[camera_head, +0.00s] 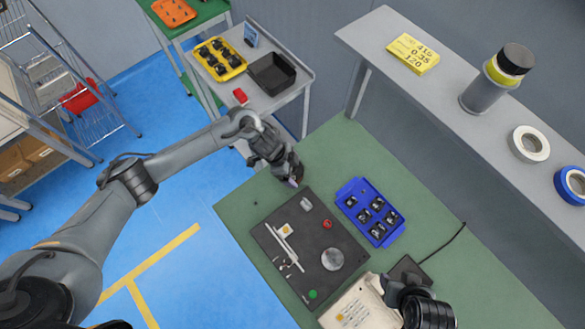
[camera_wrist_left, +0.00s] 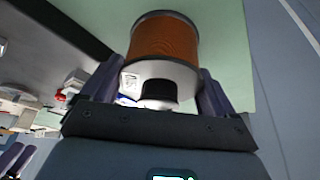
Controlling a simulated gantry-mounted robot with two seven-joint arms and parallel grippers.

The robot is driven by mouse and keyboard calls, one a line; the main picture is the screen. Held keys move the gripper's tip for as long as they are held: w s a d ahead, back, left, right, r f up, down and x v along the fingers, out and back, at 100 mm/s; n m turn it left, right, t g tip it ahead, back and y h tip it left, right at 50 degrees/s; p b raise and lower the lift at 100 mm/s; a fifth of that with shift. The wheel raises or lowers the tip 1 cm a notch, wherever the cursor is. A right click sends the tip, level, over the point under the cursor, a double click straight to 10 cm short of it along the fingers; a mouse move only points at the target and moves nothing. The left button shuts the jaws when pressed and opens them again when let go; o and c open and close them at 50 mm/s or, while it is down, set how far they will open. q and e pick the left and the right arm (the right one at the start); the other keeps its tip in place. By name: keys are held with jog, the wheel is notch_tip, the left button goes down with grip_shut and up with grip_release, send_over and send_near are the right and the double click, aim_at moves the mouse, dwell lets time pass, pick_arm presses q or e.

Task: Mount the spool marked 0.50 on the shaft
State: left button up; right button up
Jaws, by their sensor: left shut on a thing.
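My left gripper (camera_head: 293,178) is over the back left part of the green mat, behind the black winder plate (camera_head: 265,236). In the left wrist view it is shut on a spool of copper-coloured wire (camera_wrist_left: 165,42), which sits between its two fingers. The spool has a pale flange with a small printed label; I cannot read the mark. In the head view the gripper hides the spool. A white bracket with thin rods stands on the plate; I cannot clearly make out the shaft. My right gripper (camera_head: 390,288) is by a cream box (camera_head: 362,306); its jaws are unclear.
A blue tray (camera_head: 352,186) with several dark parts lies right of the plate. A grey shelf (camera_head: 440,98) on the right bears a yellow card (camera_head: 413,54), a bottle and tape rolls. A cart behind holds a yellow tray (camera_head: 220,59) and a black bin (camera_head: 272,73).

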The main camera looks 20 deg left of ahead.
pick_arm(q)
jog(key=o, duration=1.3)
jog(key=shift+r, duration=0.1)
jog(key=p+v, duration=0.1)
jog(key=v, duration=0.8)
jog(key=shift+a+r+p, duration=0.15)
jog(key=shift+r+p, duration=0.05)
jog(key=shift+p, duration=0.2)
jog(key=shift+s+a+r, duration=0.1)
jog(key=shift+a+r, duration=0.15)
jog(key=shift+r, duration=0.3)
